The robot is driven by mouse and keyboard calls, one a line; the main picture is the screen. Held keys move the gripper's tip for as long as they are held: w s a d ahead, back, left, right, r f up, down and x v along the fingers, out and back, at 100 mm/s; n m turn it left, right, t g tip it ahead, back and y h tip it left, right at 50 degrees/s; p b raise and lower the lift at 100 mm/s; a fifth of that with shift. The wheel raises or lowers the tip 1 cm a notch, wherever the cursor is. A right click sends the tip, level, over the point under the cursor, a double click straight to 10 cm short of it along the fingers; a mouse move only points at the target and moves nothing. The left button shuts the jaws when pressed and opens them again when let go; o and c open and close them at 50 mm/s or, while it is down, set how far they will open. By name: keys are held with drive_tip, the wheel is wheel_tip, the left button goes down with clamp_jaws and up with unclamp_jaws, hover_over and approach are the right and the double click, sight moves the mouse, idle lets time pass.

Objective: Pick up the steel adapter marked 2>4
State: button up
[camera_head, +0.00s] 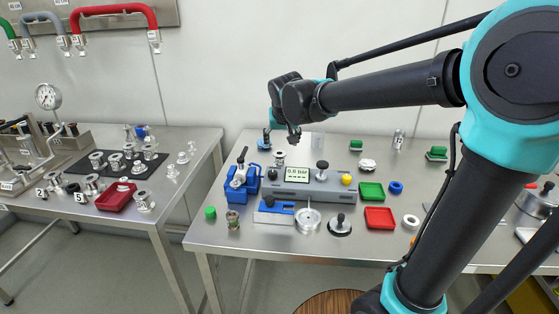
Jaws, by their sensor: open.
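Several steel adapters stand on the left table, some on a black mat (82,166); one steel fitting (115,161) is near the mat's middle. Another steel piece (279,158) stands on the right table, behind the blue device. No 2>4 marking is legible, so I cannot tell which one is the named adapter. My gripper (294,137) hangs above the back left of the right table, pointing down, open, with nothing visible in it. It is small and dark here, and its height above the table is unclear.
A gap separates the left table (185,136) from the right table (222,246). A grey device with a display (297,174), a blue clamp device (241,183), a green tray (371,191) and a red tray (379,218) crowd the right table. A dark red tray (116,198) sits on the left table.

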sight(280, 155)
drive_tip(key=x, duration=0.4)
drive_tip(key=shift+w+f, duration=0.15)
drive_tip(key=shift+f, duration=0.2)
drive_tip(key=shift+s+f+x, duration=0.1)
drive_tip(key=shift+s+x, duration=0.1)
drive_tip(key=shift+x, duration=1.15)
drive_tip(key=shift+s+f+x, duration=0.15)
drive_tip(key=shift+s+x, duration=0.05)
drive_tip(key=shift+x, duration=1.15)
drive_tip(key=shift+a, duration=0.1)
drive_tip(key=shift+c, duration=0.4)
drive_tip(key=c, duration=1.3)
